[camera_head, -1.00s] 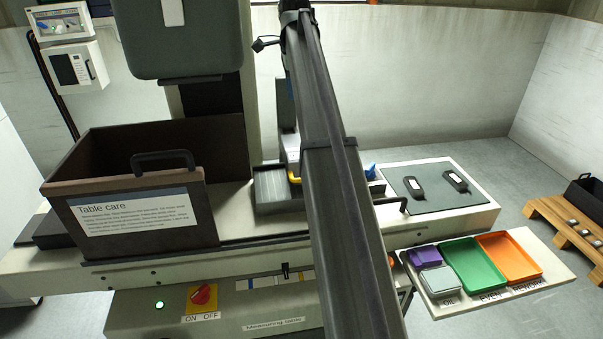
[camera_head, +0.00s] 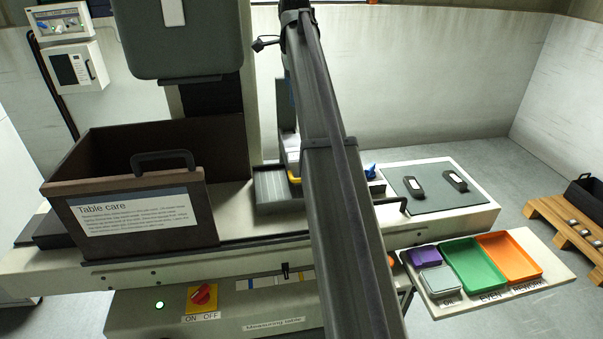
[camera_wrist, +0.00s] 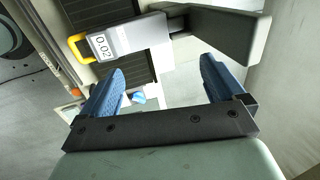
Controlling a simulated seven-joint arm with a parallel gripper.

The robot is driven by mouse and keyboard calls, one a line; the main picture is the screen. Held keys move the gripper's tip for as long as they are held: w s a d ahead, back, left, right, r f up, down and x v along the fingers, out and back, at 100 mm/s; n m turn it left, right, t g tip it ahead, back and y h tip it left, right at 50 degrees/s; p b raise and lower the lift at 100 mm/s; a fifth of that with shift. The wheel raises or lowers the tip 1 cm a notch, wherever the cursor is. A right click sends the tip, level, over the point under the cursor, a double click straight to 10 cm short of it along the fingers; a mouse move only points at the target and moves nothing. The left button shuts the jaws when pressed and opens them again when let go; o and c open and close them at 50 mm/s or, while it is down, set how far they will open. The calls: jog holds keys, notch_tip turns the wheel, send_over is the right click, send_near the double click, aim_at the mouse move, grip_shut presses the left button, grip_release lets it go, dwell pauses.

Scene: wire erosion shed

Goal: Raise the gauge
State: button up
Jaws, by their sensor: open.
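The gauge (camera_wrist: 128,38) is a pale block with a display reading 0.02 and a yellow bracket at its left end. In the wrist view it lies across the top, beyond my fingertips, with a dark grey angled part at its right. My gripper (camera_wrist: 162,66) is open, with its blue fingers well apart and nothing between them. The fingers appear apart from the gauge. In the head view only a sliver of the gauge (camera_head: 292,154) shows beside my arm, which hides the rest of it and my gripper.
A brown open box (camera_head: 70,168) labelled Table care stands left on the measuring table. A dark mat (camera_head: 430,200) with two black items lies at right. Green (camera_head: 487,278) and orange (camera_head: 527,268) trays sit front right. A grey column (camera_head: 255,85) rises behind.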

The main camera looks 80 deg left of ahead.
jog(key=a+v, duration=0.2)
jog(key=v, duration=0.5)
jog(key=shift+d+r, duration=0.15)
jog(key=shift+r, duration=0.4)
dwell(0.3)
